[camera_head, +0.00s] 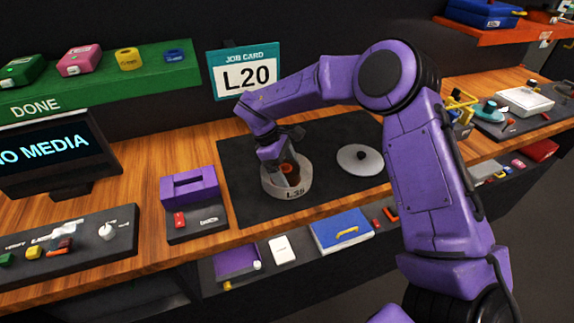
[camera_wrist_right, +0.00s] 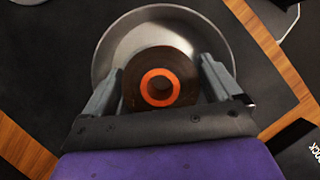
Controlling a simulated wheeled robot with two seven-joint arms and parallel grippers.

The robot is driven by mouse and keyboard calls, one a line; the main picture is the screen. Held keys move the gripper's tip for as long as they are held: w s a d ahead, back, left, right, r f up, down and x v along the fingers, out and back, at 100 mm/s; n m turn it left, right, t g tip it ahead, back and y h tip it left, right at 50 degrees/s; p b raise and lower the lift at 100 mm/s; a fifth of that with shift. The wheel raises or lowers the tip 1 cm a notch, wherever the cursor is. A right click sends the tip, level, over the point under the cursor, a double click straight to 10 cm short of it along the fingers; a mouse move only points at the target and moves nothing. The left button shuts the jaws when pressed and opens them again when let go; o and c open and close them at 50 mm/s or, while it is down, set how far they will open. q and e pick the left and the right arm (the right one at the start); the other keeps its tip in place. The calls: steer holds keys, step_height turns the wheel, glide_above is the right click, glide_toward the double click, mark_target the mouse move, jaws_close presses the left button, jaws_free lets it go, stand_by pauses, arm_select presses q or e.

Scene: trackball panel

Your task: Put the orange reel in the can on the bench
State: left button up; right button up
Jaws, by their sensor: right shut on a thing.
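The orange reel (camera_wrist_right: 139,87) shows in the right wrist view as a dark brown disc with an orange ring around its centre hole. My right gripper (camera_wrist_right: 160,84) is shut on it, one finger on each side. In the head view the reel (camera_head: 291,169) is partly hidden by my right gripper (camera_head: 288,174), at the mouth of the can. The can (camera_head: 284,192) is a round grey container labelled L35 on the black bench mat. In the right wrist view the can (camera_wrist_right: 109,50) surrounds the reel's far side. Whether the reel touches the can's floor I cannot tell. My left gripper is not seen.
A purple slotted box (camera_head: 190,183) stands left. The green DONE shelf (camera_head: 100,84) and job card L20 (camera_head: 244,76) are behind. Drawers lie below the bench front.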

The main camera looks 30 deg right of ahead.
steer(key=shift+f+b, duration=0.15)
steer(key=shift+b, duration=0.2)
steer(key=o, duration=0.8)
steer(key=shift+r+p, duration=0.45)
steer(key=shift+p, duration=0.1)
steer(key=b+v, duration=0.1)
steer(key=v, duration=0.2)
steer(key=shift+w+f+b, duration=0.1)
steer(key=shift+b, duration=0.3)
steer(key=shift+b+v, duration=0.45)
steer(key=shift+v, duration=3.95)
